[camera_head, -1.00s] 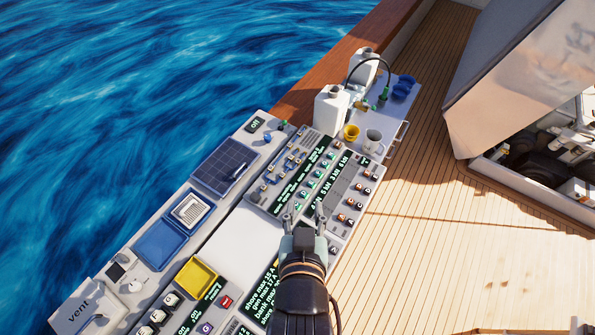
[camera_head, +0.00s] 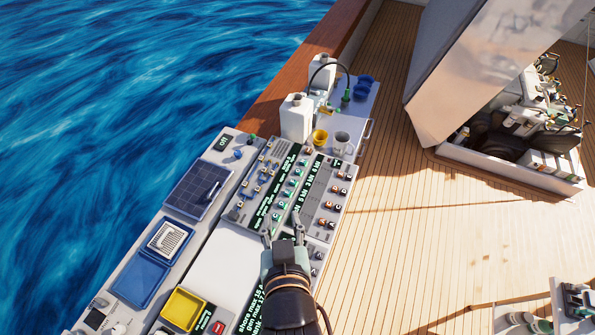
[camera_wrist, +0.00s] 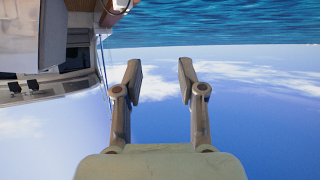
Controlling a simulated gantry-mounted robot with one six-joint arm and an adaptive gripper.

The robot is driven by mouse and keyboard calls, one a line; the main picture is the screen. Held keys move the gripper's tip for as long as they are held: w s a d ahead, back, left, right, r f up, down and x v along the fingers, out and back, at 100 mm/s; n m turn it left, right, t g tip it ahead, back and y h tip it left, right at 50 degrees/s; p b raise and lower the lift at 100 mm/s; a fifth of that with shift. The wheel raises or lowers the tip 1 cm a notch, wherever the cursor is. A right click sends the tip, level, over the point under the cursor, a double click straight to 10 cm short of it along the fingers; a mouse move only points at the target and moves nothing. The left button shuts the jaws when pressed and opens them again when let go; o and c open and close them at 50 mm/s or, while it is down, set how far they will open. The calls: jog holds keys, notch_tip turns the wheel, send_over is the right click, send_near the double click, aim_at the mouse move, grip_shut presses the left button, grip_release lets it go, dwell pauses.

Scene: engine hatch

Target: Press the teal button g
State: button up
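A slanted console panel (camera_head: 316,229) carries a column of small teal buttons (camera_head: 290,183) beside a strip of green text. Their letters are too small to read, so I cannot tell which one is g. My gripper (camera_head: 282,230) is in front of the panel's near end in the head view, below the teal column. Its two fingers are apart with nothing between them. The gap between fingertips and panel cannot be judged.
Orange and white buttons (camera_head: 333,192) line the panel's right side. A blue tray (camera_head: 139,281) and yellow tray (camera_head: 183,309) lie left. The open engine hatch (camera_head: 520,140) is right; deck between is clear.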

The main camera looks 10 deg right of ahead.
grip_shut()
dwell(1.2)
